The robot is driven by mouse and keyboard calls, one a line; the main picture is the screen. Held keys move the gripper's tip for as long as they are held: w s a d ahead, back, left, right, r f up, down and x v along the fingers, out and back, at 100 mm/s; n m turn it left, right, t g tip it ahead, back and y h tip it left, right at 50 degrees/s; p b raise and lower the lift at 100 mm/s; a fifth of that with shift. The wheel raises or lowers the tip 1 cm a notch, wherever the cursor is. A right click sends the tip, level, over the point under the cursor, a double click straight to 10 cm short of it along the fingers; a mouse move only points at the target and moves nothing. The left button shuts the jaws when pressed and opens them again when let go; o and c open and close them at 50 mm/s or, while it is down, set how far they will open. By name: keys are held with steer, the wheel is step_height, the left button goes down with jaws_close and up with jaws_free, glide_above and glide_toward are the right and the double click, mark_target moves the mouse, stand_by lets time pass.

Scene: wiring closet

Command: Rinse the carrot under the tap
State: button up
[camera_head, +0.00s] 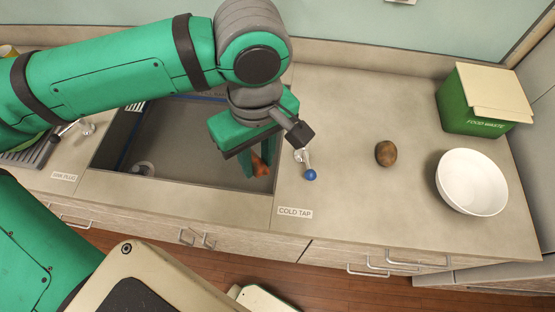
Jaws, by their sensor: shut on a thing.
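My gripper (256,166) is shut on an orange carrot (261,167) over the right end of the sink. Much of the carrot is hidden by the gripper. The grey sink basin (190,150) lies below and to the left of it. A small lever with a blue knob (310,175) stands on the counter right of the sink, above a label reading COLD TAP (295,213). My arm covers the back of the sink, and I cannot make out a spout or any running water.
A brown round vegetable (386,153) lies on the counter. A white bowl (472,182) and a green FOOD WASTE box (484,101) stand at the right. A metal lever (72,128) and a sink plug label (63,177) are left of the sink. The counter behind the brown vegetable is clear.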

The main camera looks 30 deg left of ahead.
steer(key=shift+a, duration=0.25)
steer(key=w+a+f, duration=0.2)
steer(key=w+a, duration=0.6)
steer(key=w, duration=0.3)
steer(key=shift+f, duration=0.35)
stand_by(0.4)
steer(key=shift+w, duration=0.1)
steer(key=shift+d, duration=0.1)
stand_by(0.4)
steer(key=shift+w+d, duration=0.35)
steer(key=shift+d, duration=0.05)
steer(key=shift+s+a, duration=0.1)
steer(key=shift+s+a, duration=0.25)
steer(key=shift+a, duration=0.1)
stand_by(0.4)
